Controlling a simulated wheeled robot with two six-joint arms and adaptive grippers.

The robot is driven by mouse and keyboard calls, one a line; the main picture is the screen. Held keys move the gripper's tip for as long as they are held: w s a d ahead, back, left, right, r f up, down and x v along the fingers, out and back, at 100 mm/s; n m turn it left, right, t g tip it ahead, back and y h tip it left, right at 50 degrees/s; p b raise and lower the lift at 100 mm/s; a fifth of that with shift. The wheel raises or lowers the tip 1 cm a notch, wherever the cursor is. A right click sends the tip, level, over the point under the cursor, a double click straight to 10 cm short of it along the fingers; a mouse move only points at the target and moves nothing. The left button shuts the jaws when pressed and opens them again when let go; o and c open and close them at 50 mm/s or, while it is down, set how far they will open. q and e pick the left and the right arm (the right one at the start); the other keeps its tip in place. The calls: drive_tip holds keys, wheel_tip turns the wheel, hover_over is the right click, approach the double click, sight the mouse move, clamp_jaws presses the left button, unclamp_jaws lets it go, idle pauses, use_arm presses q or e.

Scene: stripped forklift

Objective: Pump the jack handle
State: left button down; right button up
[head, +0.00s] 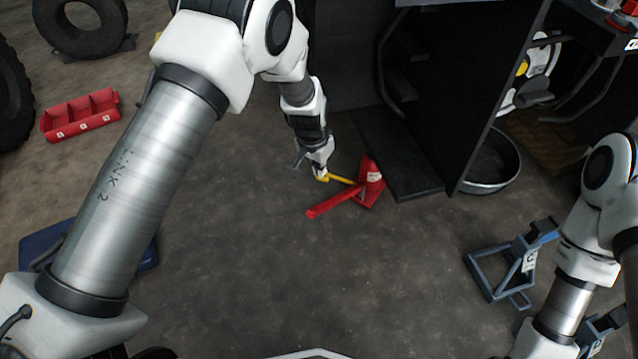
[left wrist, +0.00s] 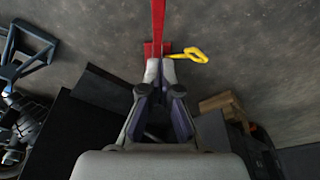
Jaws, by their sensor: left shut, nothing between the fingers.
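A red jack (head: 371,182) with a white label stands on the floor beside the dark forklift body. A long red bar (head: 332,203) reaches from it toward the lower left, and a yellow bar (head: 341,179) sticks out to its left. My left gripper (head: 320,174) is at the yellow bar's outer end. In the left wrist view, my left gripper (left wrist: 160,72) is shut and empty, its tips near the base of the red bar (left wrist: 158,22). The yellow bar (left wrist: 190,55) ends in a loop just right of the tips. I cannot tell whether they touch.
The forklift body (head: 425,90) rises behind and right of the jack. A round metal pan (head: 490,165) lies right. Blue-grey stands (head: 510,262) are at lower right. A red bin (head: 80,115) and tyres (head: 80,25) are at left. The floor in front of the jack is clear.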

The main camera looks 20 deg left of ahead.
use_arm(q)
drive_tip(key=b, duration=0.4)
hover_over(319, 205)
drive_tip(key=w, duration=0.2)
drive_tip(key=f, duration=0.9)
drive_tip(key=shift+s+d+f, duration=0.2)
drive_tip(key=shift+d+f, duration=0.05)
drive_tip(key=shift+d, duration=0.05)
drive_tip(key=shift+s+a+f+b, duration=0.25)
drive_tip(key=shift+s+f+b, duration=0.55)
drive_tip(key=shift+f, duration=0.25)
drive_tip(key=shift+s+a+f, duration=0.1)
drive_tip(key=shift+s+f, duration=0.15)
drive_tip(key=shift+s, duration=0.05)
use_arm(e)
wheel_tip(319, 205, down, 6)
drive_tip(key=shift+f, duration=0.15)
